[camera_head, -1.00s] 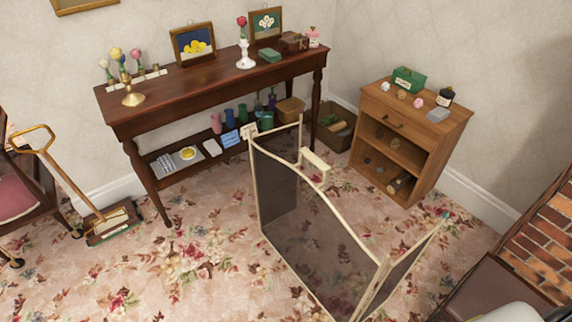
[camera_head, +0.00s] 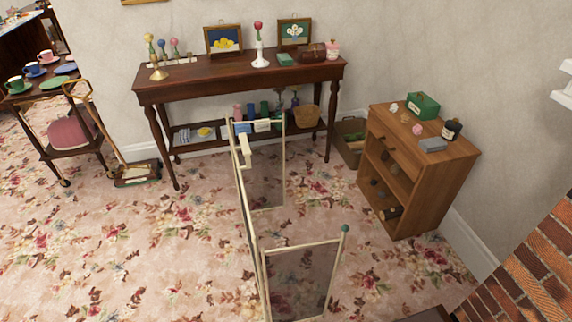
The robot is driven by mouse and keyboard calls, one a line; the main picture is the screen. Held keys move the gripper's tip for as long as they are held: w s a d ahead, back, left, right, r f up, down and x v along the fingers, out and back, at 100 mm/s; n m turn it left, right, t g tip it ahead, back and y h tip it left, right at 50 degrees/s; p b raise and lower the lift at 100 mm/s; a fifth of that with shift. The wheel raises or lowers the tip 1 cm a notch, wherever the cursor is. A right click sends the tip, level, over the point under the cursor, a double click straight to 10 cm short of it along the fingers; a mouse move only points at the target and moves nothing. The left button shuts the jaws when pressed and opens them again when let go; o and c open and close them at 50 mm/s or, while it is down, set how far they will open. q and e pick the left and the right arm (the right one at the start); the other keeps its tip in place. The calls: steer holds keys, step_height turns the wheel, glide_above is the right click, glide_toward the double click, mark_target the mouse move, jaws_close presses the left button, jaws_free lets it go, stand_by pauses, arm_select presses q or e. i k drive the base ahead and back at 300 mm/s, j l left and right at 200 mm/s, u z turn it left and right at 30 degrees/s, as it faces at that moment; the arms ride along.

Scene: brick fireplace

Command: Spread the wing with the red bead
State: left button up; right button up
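A folding mesh screen with a cream frame (camera_head: 247,215) stands on the carpet. Its middle panel is seen nearly edge-on, with a cream handle (camera_head: 245,151) near the far end of the top rail. The near wing (camera_head: 300,283) is folded out to the right, and a green bead (camera_head: 345,228) tops its free post. The far wing (camera_head: 266,180) also points right, in front of the long table. I cannot make out a red bead on it. Both wings stand at an angle to the middle panel. Neither of my grippers is in view.
A long dark table (camera_head: 205,75) stands against the back wall. A wooden cabinet (camera_head: 425,180) stands to the right, with a brick fireplace (camera_head: 530,265) at the lower right. A tea cart (camera_head: 70,125) and carpet sweeper (camera_head: 136,174) are at left. Floral carpet (camera_head: 120,250) left of the screen is clear.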

mark_target(284, 110)
steer(key=i+j+z, duration=0.1)
steer(key=z, duration=0.4)
steer(key=i+j+z, duration=0.1)
steer(key=j+z, duration=0.15)
steer(key=z, duration=0.25)
steer(key=j+z, duration=0.25)
steer(key=z, duration=0.25)
steer(key=i, duration=0.05)
